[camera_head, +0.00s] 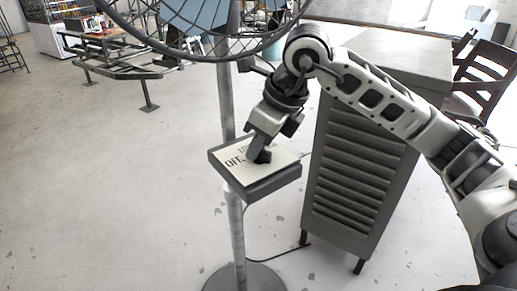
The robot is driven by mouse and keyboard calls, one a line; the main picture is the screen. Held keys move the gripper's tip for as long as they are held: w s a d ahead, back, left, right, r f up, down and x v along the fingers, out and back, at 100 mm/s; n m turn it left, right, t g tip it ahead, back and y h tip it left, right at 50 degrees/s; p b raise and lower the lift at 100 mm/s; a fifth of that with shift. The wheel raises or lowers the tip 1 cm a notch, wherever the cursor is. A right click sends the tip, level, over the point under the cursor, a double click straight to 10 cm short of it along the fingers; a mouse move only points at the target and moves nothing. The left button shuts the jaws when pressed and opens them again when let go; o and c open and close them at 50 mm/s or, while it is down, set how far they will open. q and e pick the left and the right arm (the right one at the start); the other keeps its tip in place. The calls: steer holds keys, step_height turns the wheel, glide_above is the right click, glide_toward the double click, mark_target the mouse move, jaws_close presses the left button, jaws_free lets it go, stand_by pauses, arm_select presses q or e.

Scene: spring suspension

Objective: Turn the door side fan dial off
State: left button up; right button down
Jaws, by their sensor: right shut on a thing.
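A tall standing fan has a wire cage (210,40) at the top of the view and a grey pole (235,225) below it. A control box (265,186) is fixed on the pole, with a light top plate marked "OFF" and another label partly covered. My right gripper (259,157) points down onto this plate and is shut on the dark dial (264,156), right of the "OFF" mark. The gripper hides much of the dial, so I cannot tell its setting. My left gripper is not in view.
A grey louvred cabinet (365,150) stands close to the right of the fan, under my right arm. A round base (245,279) carries the pole. A dark wooden chair (490,75) is at the right. Open floor lies to the left.

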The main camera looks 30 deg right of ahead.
steer(key=n+y, duration=0.1)
steer(key=n, duration=0.2)
steer(key=n+g, duration=0.1)
steer(key=n, duration=0.1)
steer(key=shift+n+y+b, duration=0.3)
steer(key=shift+n+y, duration=0.1)
steer(key=shift+n+g, duration=0.3)
steer(key=c, duration=1.4)
jaws_free()
steer(key=shift+c, duration=0.2)
steer(key=shift+r, duration=0.1)
